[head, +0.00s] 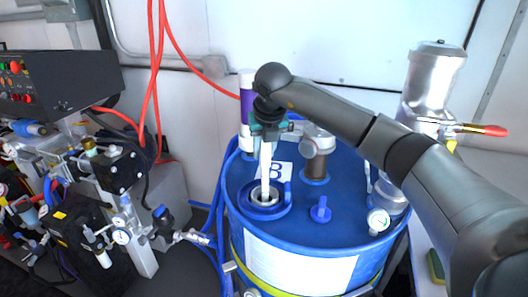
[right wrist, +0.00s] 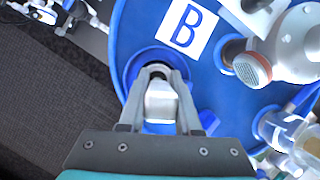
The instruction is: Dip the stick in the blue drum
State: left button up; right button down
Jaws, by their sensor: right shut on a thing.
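The blue drum (head: 335,215) stands in the middle of the head view, with a white label "B" (head: 278,171) on its lid. The white stick (head: 265,165) hangs nearly upright from my right gripper (head: 268,135). Its lower end is at the ringed round opening (head: 264,208) in the lid and appears to be inside it; how deep it reaches is hidden. In the right wrist view, the fingers (right wrist: 155,72) are shut on the pale stick (right wrist: 160,103), above the opening. My left gripper is not in view.
On the lid are a blue cap (head: 320,210), a grey-topped fitting (head: 316,152) and a gauge (head: 378,220). A metal cylinder with a red-handled valve (head: 480,129) stands at right. Red hoses (head: 155,75), piping and a control box (head: 58,82) crowd the left. A white wall closes the back.

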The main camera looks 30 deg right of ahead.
notch_tip(320, 180, up, 22)
jog(key=p, duration=1.6)
jog(key=shift+r, duration=0.15)
jog(key=shift+a, duration=0.1)
dwell(0.3)
